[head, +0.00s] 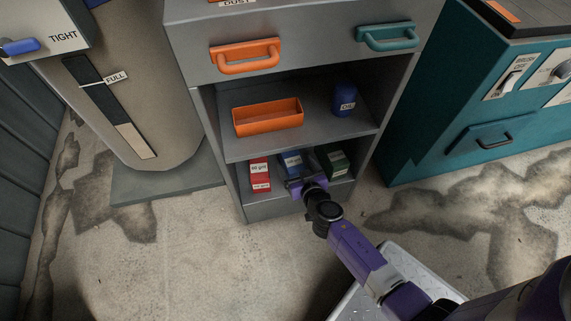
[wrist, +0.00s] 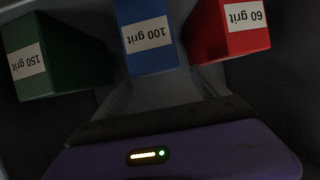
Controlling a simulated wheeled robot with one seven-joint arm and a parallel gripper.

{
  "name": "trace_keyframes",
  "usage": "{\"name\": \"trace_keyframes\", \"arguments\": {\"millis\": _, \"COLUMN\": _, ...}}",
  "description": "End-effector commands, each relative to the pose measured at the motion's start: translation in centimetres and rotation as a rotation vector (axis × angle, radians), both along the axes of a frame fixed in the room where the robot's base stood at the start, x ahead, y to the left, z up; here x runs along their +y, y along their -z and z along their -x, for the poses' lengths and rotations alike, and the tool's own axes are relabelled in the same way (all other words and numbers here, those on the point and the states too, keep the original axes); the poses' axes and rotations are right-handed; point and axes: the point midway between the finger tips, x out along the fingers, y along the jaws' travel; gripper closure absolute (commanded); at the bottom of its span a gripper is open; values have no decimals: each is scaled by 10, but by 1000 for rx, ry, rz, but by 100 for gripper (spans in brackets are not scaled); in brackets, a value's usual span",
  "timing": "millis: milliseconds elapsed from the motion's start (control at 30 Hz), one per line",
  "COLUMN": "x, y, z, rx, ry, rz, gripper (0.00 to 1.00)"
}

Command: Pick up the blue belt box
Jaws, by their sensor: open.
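The blue belt box (head: 291,159) stands on the lower shelf of the grey cabinet, between a red box (head: 259,174) and a dark green box (head: 333,161). In the wrist view the blue box (wrist: 148,50) has a white label reading "100 grit", upside down. My gripper (head: 301,183) is at the front of the lower shelf, in front of the blue box, and hides part of it. The wrist view shows my gripper (wrist: 160,88) open and empty, facing the blue box with a small gap.
The "60 grit" red box (wrist: 230,30) and "150 grit" green box (wrist: 55,58) flank the blue box closely. The shelf above holds an orange tray (head: 267,118) and a blue container (head: 345,99). A teal machine (head: 440,100) stands right of the cabinet.

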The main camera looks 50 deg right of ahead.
Motion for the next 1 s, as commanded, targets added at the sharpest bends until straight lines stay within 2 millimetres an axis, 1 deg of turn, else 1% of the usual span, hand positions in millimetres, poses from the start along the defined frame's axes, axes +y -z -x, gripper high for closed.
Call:
{"name": "trace_keyframes", "arguments": {"millis": 33, "x": -3, "y": 1, "z": -6, "rx": -2, "ry": 0, "rz": 0, "gripper": 16}}
{"name": "trace_keyframes", "arguments": {"millis": 267, "x": -15, "y": 9, "z": -25, "rx": -2, "ry": 1, "rz": -1, "gripper": 16}}
{"name": "trace_keyframes", "arguments": {"millis": 400, "x": -25, "y": 17, "z": -41, "rx": -1, "ry": -1, "rz": 0, "gripper": 16}}
{"name": "trace_keyframes", "arguments": {"millis": 500, "x": -30, "y": 21, "z": -49, "rx": -2, "ry": -1, "rz": -1, "gripper": 16}}
{"name": "trace_keyframes", "arguments": {"millis": 600, "x": -32, "y": 23, "z": -53, "rx": 0, "ry": -1, "rz": 0, "gripper": 16}}
{"name": "trace_keyframes", "arguments": {"millis": 800, "x": -32, "y": 22, "z": -53, "rx": 0, "ry": -2, "rz": -1, "gripper": 16}}
{"name": "trace_keyframes", "arguments": {"millis": 833, "x": -32, "y": 22, "z": -53, "rx": 0, "ry": -2, "rz": -1, "gripper": 18}}
{"name": "trace_keyframes", "arguments": {"millis": 867, "x": -32, "y": 22, "z": -53, "rx": 0, "ry": -2, "rz": -1, "gripper": 24}}
{"name": "trace_keyframes", "arguments": {"millis": 1000, "x": -32, "y": 22, "z": -53, "rx": 0, "ry": -2, "rz": -1, "gripper": 52}}
